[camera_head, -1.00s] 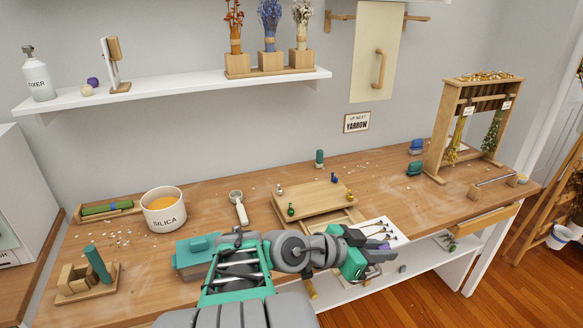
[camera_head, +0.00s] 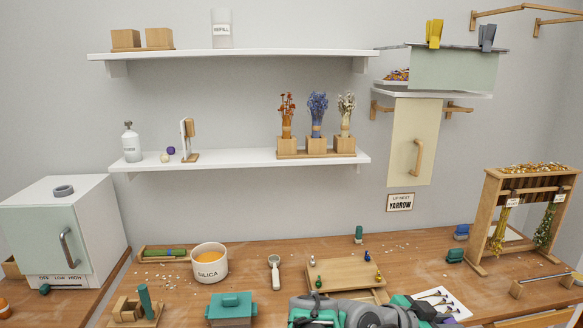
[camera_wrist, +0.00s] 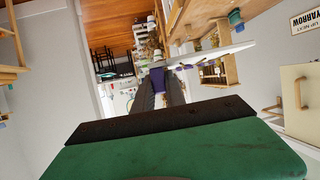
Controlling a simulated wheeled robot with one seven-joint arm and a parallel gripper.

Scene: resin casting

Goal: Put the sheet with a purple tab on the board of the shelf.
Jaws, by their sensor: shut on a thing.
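The white sheet (camera_head: 461,309) with several dark-headed stems on it shows at the bottom of the head view, beside my gripper (camera_head: 425,308). In the wrist view my gripper (camera_wrist: 158,80) is shut on the purple tab (camera_wrist: 158,76). The white sheet (camera_wrist: 212,54) extends beyond the fingertips there, seen nearly edge-on. On the wall are a lower white shelf (camera_head: 230,161), an upper white shelf (camera_head: 240,54) and a small white shelf (camera_head: 450,94) at right. I cannot tell which of these is the task's shelf. My gripper is well below all of them.
The lower shelf holds a bottle (camera_head: 131,143), a small stand (camera_head: 189,141) and a flower holder (camera_head: 316,150); a stretch between them is bare. A cream panel with a handle (camera_head: 410,140) hangs at right. The bench (camera_head: 255,250) carries a silica bowl (camera_head: 209,263) and a drying rack (camera_head: 520,210).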

